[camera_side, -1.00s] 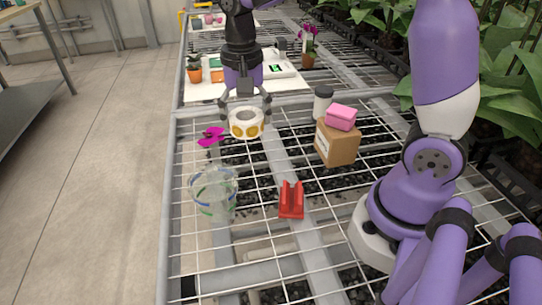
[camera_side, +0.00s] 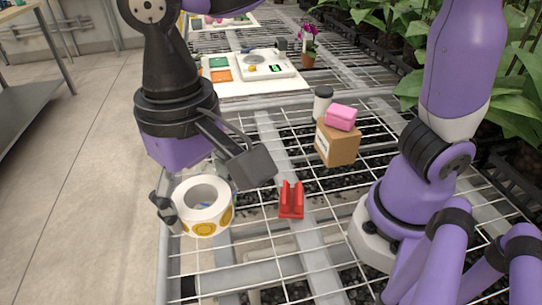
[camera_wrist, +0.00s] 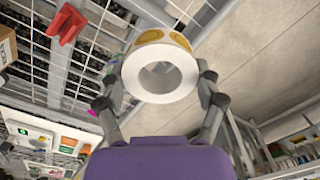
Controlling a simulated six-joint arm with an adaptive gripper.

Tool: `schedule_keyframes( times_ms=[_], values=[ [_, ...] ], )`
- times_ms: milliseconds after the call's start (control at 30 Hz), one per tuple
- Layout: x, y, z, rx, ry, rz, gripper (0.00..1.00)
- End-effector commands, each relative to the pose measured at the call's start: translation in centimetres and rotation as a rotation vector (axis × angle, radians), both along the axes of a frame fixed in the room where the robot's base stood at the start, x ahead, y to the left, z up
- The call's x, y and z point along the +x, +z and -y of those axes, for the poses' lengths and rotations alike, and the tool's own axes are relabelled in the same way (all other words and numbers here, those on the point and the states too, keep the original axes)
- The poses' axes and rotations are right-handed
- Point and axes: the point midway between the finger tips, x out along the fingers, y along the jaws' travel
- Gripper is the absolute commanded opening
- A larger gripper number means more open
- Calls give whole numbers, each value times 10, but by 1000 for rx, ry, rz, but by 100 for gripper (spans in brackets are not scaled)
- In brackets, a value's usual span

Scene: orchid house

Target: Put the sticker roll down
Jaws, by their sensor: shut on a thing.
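My gripper (camera_side: 206,196) is shut on the sticker roll (camera_side: 206,228), a white ring with yellow round stickers on its outer side. It holds the roll in the air near the camera, over the left part of the wire bench, with the hole facing up. In the wrist view the roll (camera_wrist: 160,97) sits between the two fingers of my gripper (camera_wrist: 160,70). The clear container with coloured bands is mostly hidden behind the roll and gripper.
A red holder (camera_side: 291,203) stands on the wire bench right of the roll. Behind it are a cardboard box (camera_side: 337,147) with a pink block (camera_side: 340,118) on top and a dark-lidded cup (camera_side: 322,103). A scale (camera_side: 265,66) sits further back. The front bench is bare.

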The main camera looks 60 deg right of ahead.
Motion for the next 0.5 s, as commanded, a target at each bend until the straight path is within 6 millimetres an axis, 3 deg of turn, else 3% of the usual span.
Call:
schedule_keyframes(
  times_ms=[233, 500],
  values=[
    [-39, 0, -31, 2, 150, 1, 35],
    [-38, -52, -29, -2, 142, -3, 35]
  ],
)
